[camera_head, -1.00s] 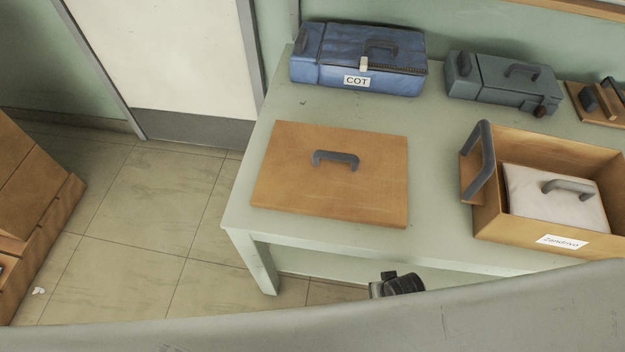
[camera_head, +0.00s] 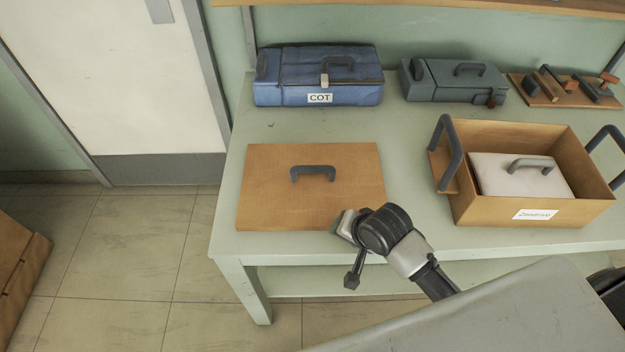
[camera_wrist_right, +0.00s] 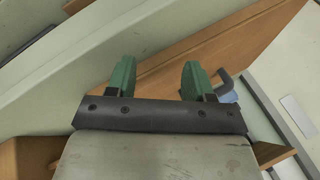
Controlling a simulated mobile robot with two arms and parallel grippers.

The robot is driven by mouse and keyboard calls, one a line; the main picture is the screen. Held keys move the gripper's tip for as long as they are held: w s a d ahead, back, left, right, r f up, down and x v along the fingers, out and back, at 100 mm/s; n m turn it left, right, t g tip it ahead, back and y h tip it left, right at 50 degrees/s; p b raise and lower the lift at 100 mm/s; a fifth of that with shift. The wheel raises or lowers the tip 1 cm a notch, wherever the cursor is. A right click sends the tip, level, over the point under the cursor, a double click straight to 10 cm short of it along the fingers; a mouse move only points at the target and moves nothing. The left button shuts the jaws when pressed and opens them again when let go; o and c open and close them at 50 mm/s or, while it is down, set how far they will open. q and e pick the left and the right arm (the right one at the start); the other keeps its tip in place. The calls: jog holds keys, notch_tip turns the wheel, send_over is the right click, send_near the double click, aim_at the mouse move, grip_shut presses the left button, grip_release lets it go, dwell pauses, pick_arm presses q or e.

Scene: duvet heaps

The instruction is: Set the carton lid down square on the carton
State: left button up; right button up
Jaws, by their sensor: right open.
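The carton lid (camera_head: 275,205) is a flat brown board with a dark grey arched handle (camera_head: 312,174). It lies on the left part of the table. The carton (camera_head: 480,213) is an open brown box to its right, with a tall dark handle at each end and a white label on its front. A pale block (camera_head: 500,180) with a grey handle sits inside it. My right gripper (camera_head: 343,224) is at the lid's front right corner, its arm coming from the lower right. In the right wrist view its green fingers (camera_wrist_right: 158,80) are apart and empty. My left gripper is not in view.
The pale green table (camera_head: 405,165) has a clear strip between lid and carton. A blue case (camera_head: 290,93) labelled COT, a grey-green case (camera_head: 440,90) and a wooden board with tools (camera_head: 550,98) stand along the back. A door (camera_head: 110,80) is at the left.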

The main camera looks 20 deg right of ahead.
aim_at(325, 168)
jog(key=w+d+r+m+t, duration=0.2)
jog(key=w+d+r+m, duration=0.1)
jog(key=w+r+m, duration=0.75)
jog(key=shift+m+y, duration=0.4)
jog(key=shift+m, duration=0.25)
jog(key=x, duration=1.2)
jog(key=shift+w+f+b, duration=0.25)
jog(key=shift+w+b, duration=0.05)
jog(key=shift+c, duration=0.4)
grip_shut()
